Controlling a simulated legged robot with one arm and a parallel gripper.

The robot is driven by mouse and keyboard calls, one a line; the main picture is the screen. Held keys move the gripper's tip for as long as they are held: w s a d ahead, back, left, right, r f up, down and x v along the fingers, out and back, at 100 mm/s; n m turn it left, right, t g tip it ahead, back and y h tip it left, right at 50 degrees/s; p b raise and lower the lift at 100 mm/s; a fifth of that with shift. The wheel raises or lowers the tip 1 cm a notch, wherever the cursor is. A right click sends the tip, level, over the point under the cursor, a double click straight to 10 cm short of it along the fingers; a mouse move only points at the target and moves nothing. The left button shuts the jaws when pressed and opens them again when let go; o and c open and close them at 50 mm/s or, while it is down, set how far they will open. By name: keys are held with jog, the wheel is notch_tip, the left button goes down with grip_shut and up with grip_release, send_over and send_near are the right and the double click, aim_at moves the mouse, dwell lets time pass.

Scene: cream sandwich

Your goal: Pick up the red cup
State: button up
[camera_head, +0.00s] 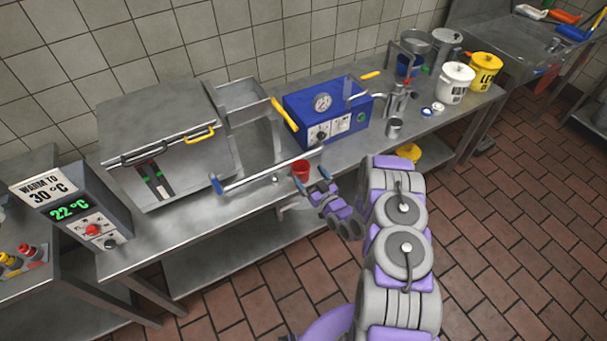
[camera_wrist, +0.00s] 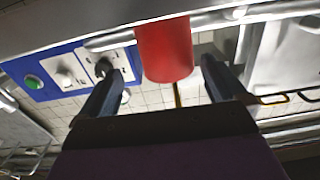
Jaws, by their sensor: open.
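The red cup (camera_head: 300,169) stands upright near the front edge of the steel counter (camera_head: 190,235), close to a long steel bar. My purple and grey gripper (camera_head: 316,184) is just in front of it, at the counter's front edge. In the wrist view the red cup (camera_wrist: 165,52) shows large between my two spread fingers, with a gap on each side. The wrist picture appears upside down. My fingers are open and hold nothing. I cannot tell how far the cup reaches in between them.
Behind stand a blue box with a gauge (camera_head: 328,110) and a lidded steel machine (camera_head: 165,130).

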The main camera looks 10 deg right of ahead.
aim_at(297, 165)
jog(key=shift+w+a, duration=0.85)
jog(key=shift+a, duration=0.2)
jog(key=x, duration=0.1)
jog(key=b+x, duration=0.1)
jog(key=x, duration=0.2)
jog(key=shift+w+d+f+b, duration=0.1)
jog(key=shift+d+f+b, duration=0.1)
jog(key=shift+f+b, duration=0.15)
jog(key=shift+w+d+r, duration=0.1)
jog(key=shift+w+r, duration=0.05)
jog(key=shift+w, duration=0.2)
jog(key=shift+a, duration=0.35)
jog(key=c, duration=0.4)
jog(key=shift+d, duration=0.2)
jog(key=c, duration=0.6)
